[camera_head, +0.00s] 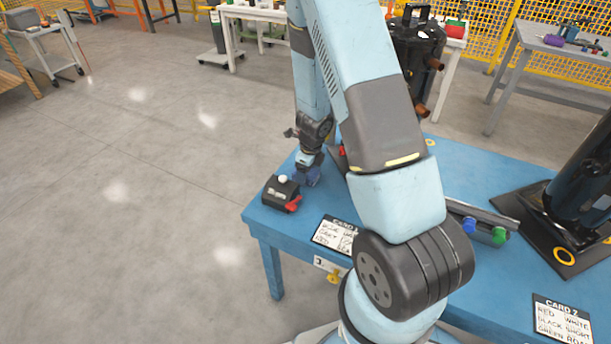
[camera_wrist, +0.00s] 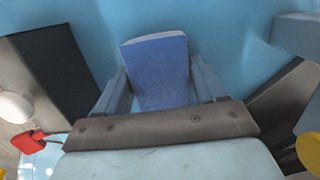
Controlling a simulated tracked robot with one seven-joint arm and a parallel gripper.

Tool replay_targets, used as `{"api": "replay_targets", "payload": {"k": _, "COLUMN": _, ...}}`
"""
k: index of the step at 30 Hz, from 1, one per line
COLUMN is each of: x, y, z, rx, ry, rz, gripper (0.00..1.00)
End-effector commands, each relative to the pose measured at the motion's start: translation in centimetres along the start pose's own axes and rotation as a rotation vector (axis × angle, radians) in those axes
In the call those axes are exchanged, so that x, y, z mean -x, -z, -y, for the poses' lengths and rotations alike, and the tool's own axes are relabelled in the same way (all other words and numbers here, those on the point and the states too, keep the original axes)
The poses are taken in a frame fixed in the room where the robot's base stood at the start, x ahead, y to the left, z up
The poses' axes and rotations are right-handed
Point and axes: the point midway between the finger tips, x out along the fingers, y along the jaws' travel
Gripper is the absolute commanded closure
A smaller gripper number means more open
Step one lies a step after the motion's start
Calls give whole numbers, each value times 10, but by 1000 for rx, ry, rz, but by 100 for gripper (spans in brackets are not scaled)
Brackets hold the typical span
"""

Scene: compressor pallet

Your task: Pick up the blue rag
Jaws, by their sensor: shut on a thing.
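The blue rag (camera_wrist: 158,70) is a darker blue piece of cloth between the two fingers of my gripper (camera_wrist: 160,85) in the wrist view. My gripper is shut on it. In the head view my gripper (camera_head: 307,172) points down at the far left corner of the blue table, and the rag (camera_head: 313,178) shows as a small dark blue patch at the fingertips. Whether the rag still touches the table top is not clear. My arm hides part of the table's middle.
A black box (camera_head: 281,193) with a red lever and pale knob stands just left of my gripper. A card (camera_head: 336,234) lies in front on the blue table (camera_head: 480,271). A rail with blue and green knobs (camera_head: 483,230) lies right of my arm. Black equipment (camera_head: 580,195) stands at the right.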

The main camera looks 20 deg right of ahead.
Motion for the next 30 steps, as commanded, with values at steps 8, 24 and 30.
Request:
{"api": "replay_targets", "payload": {"k": 8, "x": 5, "y": -1, "z": 0, "rx": 2, "ry": 2, "rz": 1, "gripper": 60}}
{"api": "replay_targets", "payload": {"k": 24, "x": 90, "y": 30, "z": -14, "rx": 0, "ry": 2, "rz": 3, "gripper": 60}}
{"api": "replay_targets", "payload": {"k": 30, "x": 118, "y": 68, "z": -27, "rx": -3, "ry": 1, "rz": 2, "gripper": 60}}
